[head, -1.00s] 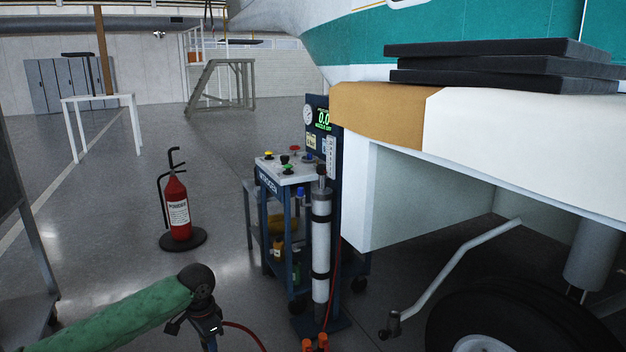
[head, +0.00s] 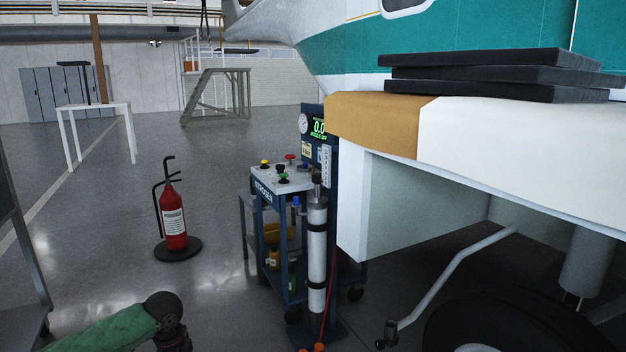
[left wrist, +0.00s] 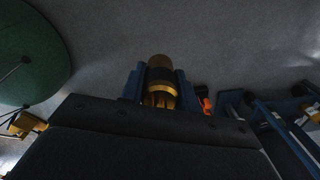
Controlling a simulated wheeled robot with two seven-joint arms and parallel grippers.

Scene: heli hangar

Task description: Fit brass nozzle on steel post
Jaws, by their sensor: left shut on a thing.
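The brass nozzle (left wrist: 161,76) shows in the left wrist view, with a dark band around its middle. It sits between the blue fingers of my left gripper (left wrist: 159,88), which is shut on it. In the head view my green-sleeved left arm comes in at the bottom left, and its fingers and the nozzle are below the picture edge. I cannot pick out the steel post with certainty. A small dark upright fitting (head: 390,332) stands at the lower end of a bent grey tube under the aircraft. My right gripper is not in view.
A blue cart (head: 262,225) carries coloured knobs, a white cylinder (head: 317,245) and a display (head: 319,128) reading 0.0. A red fire extinguisher (head: 172,218) stands on the floor left of it. Black pads (head: 495,75) lie on the white-and-tan ledge at right. Open floor lies between.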

